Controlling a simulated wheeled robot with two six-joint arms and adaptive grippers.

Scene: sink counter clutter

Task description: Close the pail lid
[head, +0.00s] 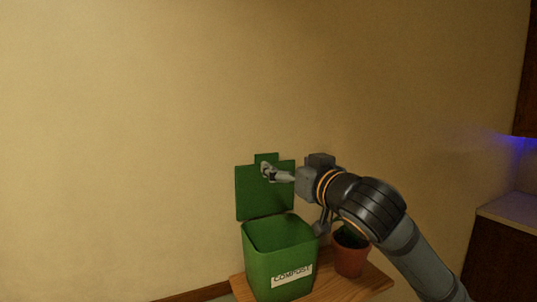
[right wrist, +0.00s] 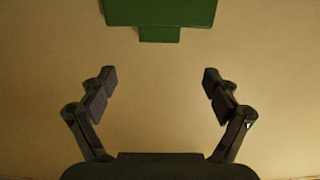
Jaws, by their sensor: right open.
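A green pail (head: 272,258) with a white COMPOST label stands on a small wooden table. Its green lid (head: 255,196) is raised, standing roughly upright at the back of the pail. My right gripper (head: 266,171) is in front of the lid's upper part in the head view. In the right wrist view, my right gripper (right wrist: 160,82) is open with nothing between its fingers. The lid (right wrist: 160,12) shows at the top of that view, with its tab beyond the fingertips. Whether the gripper touches the lid cannot be told. My left gripper is not in view.
A plant in a terracotta pot (head: 350,259) stands right of the pail, beneath my right arm. The wooden table (head: 345,289) is small. A plain wall (head: 120,130) is behind. A counter (head: 510,213) is at far right.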

